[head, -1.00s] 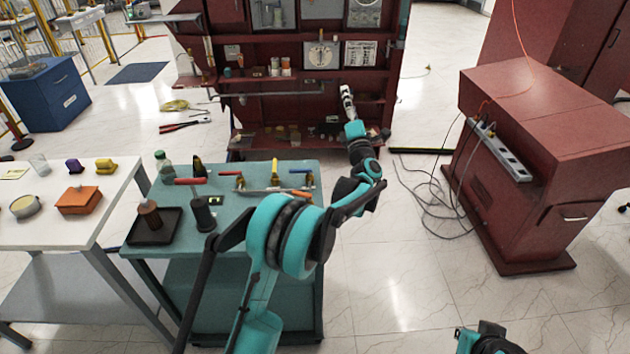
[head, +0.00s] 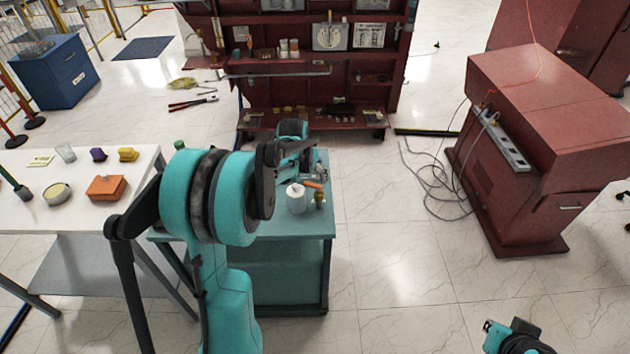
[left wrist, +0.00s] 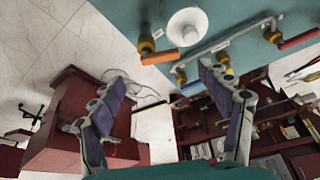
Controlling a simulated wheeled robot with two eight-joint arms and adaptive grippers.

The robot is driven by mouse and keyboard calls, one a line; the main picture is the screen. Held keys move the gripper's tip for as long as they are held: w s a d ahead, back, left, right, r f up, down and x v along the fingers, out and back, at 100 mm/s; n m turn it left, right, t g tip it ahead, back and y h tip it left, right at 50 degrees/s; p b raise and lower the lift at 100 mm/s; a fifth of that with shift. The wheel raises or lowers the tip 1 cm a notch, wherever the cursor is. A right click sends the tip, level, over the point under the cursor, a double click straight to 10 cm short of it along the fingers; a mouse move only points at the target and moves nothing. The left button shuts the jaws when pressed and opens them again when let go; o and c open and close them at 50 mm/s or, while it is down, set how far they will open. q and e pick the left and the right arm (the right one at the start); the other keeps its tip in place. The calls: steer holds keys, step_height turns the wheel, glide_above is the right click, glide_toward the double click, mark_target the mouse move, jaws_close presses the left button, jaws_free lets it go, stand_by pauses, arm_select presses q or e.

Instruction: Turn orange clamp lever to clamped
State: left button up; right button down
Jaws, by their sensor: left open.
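The orange clamp lever (head: 312,184) is on the teal table (head: 285,228), near its right side. In the left wrist view the orange lever (left wrist: 160,57) sticks out from a dark and yellow fitting and points right. My left gripper (left wrist: 163,72) is open and empty, with its fingers spread to either side of the lever's place in the picture. I cannot tell the gap in depth between them. In the head view my left arm hides most of the gripper and much of the tabletop.
A white cup-like piece (left wrist: 187,28) is beside the orange lever. A pale bar (left wrist: 235,35) with other coloured handles runs alongside. A white table (head: 60,215) stands left, a red shelf unit (head: 390,90) behind, and a red cabinet (head: 550,110) right.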

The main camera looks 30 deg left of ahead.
mark_target(313, 185)
arm_select(q)
steer(key=b+x, duration=0.1)
steer(key=x, duration=0.5)
steer(key=shift+w+f, duration=0.2)
steer(key=shift+f, duration=0.05)
steer(key=c, duration=1.2)
